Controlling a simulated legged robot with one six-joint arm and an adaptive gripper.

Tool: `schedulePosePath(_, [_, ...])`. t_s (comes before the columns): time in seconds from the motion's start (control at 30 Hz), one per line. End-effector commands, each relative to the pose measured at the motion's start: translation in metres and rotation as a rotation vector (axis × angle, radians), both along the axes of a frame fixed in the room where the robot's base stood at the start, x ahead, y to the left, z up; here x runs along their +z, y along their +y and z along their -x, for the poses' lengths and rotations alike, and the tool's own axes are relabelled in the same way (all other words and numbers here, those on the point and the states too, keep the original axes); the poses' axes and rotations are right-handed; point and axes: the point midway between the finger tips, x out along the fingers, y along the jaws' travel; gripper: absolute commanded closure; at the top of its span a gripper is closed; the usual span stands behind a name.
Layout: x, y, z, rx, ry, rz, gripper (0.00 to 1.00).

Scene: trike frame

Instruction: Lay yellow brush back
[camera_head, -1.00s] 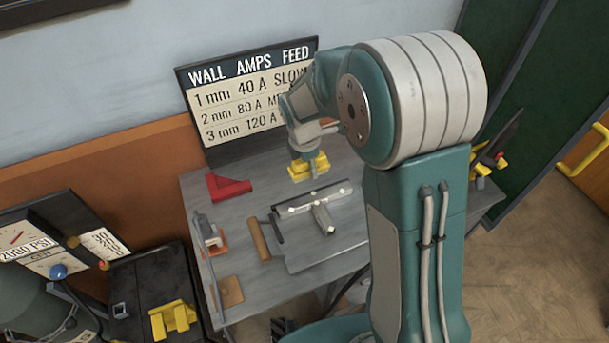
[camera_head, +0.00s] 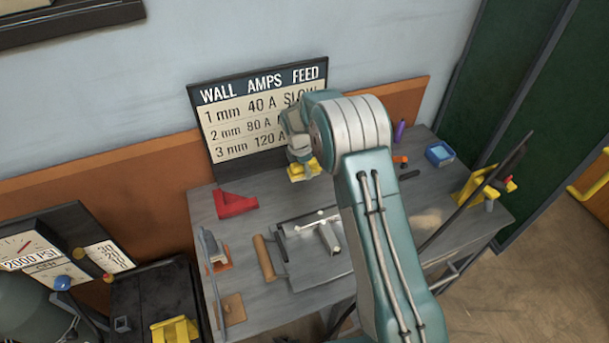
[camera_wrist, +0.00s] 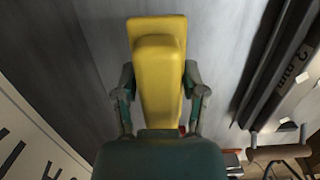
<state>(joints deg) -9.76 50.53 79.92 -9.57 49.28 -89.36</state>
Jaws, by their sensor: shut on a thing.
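My gripper (camera_head: 302,168) is over the back of the grey workbench (camera_head: 275,187), in front of the sign board. It is shut on the yellow brush (camera_head: 303,173), of which only a small part shows below the wrist in the head view. In the wrist view the yellow brush (camera_wrist: 158,80) lies lengthwise between the two fingers (camera_wrist: 160,95), one on each side, with its wider end beyond the tips. I cannot tell whether the brush touches the bench top.
A red angle piece (camera_head: 235,203) lies left of my gripper. A metal plate with a T-shaped frame (camera_head: 325,238) is in front. A sign board (camera_head: 258,115) stands behind. A yellow stand (camera_head: 470,188), blue box (camera_head: 439,153) and purple bottle (camera_head: 399,131) are at the right.

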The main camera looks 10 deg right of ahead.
Motion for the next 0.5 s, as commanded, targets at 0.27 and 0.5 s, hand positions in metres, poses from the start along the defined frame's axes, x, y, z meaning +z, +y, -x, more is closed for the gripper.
schedulePosePath(0.27, [-0.033,0.0,-0.004,0.001,0.002,0.001,0.97])
schedulePosePath(0.5, [-0.036,0.001,-0.005,0.0,-0.002,-0.001,0.97])
